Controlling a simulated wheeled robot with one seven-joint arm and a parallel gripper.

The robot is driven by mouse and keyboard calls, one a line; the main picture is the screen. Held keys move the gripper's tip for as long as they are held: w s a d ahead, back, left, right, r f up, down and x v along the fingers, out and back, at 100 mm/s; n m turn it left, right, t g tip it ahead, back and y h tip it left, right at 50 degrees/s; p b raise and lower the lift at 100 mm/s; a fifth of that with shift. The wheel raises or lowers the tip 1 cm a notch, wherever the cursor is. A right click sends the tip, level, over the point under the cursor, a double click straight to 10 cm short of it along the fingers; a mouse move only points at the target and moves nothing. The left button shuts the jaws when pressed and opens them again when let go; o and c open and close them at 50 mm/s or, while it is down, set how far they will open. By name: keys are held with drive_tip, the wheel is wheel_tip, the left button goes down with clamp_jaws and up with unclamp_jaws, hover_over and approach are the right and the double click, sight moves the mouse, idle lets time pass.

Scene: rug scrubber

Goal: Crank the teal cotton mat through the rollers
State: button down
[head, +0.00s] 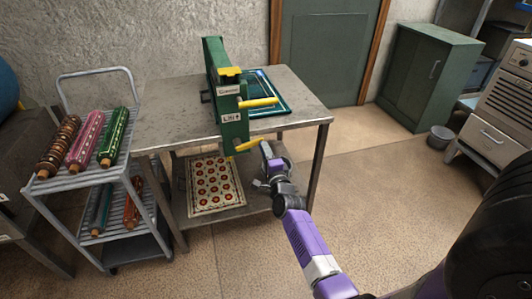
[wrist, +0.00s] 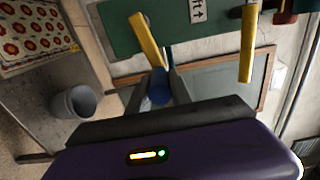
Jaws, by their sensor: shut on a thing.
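The green roller machine (head: 216,62) stands upright on the metal table (head: 165,105). The teal mat (head: 284,106) lies flat on the tabletop to the machine's right, its near part hidden behind the machine and a yellow lever. The yellow crank arm (head: 247,145) sticks out low on the machine's near side; it also shows in the wrist view (wrist: 145,38). My gripper (head: 265,150) is at the crank arm's outer end. In the wrist view its fingers (wrist: 163,88) are closed around the blue crank grip (wrist: 159,92). The rollers are hidden inside the machine.
Another yellow lever (head: 258,103) juts out above the crank. A flowered rug (head: 215,184) lies on the lower shelf. A wheeled rack (head: 68,185) with several rolled rugs stands left. A green cabinet (head: 425,72) and bucket (head: 439,137) stand right. The floor between is clear.

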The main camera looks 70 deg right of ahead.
drive_tip(key=shift+w+a+r+p, duration=0.1)
drive_tip(key=shift+w+r+p, duration=0.1)
drive_tip(key=shift+r, duration=0.15)
drive_tip(key=shift+w+a+r+p, duration=0.1)
drive_tip(key=shift+r+p, duration=0.05)
drive_tip(key=shift+r, duration=0.2)
drive_tip(key=shift+w+a+r+p, duration=0.25)
drive_tip(key=shift+r+p, duration=0.4)
drive_tip(key=shift+p, duration=0.45)
drive_tip(key=r+p, duration=0.1)
drive_tip(key=p, duration=0.1)
drive_tip(key=w+a+r+p, duration=0.1)
drive_tip(key=p, duration=0.1)
drive_tip(key=shift+w+a+r, duration=0.1)
drive_tip(key=shift+w+a, duration=0.1)
drive_tip(key=shift+w, duration=0.1)
drive_tip(key=w+a+p, duration=0.1)
drive_tip(key=w+r+p, duration=0.1)
drive_tip(key=p, duration=0.1)
drive_tip(key=w+a+p, duration=0.1)
drive_tip(key=shift+a+r+p, duration=0.25)
drive_tip(key=shift+a+p, duration=0.1)
drive_tip(key=shift+p, duration=0.05)
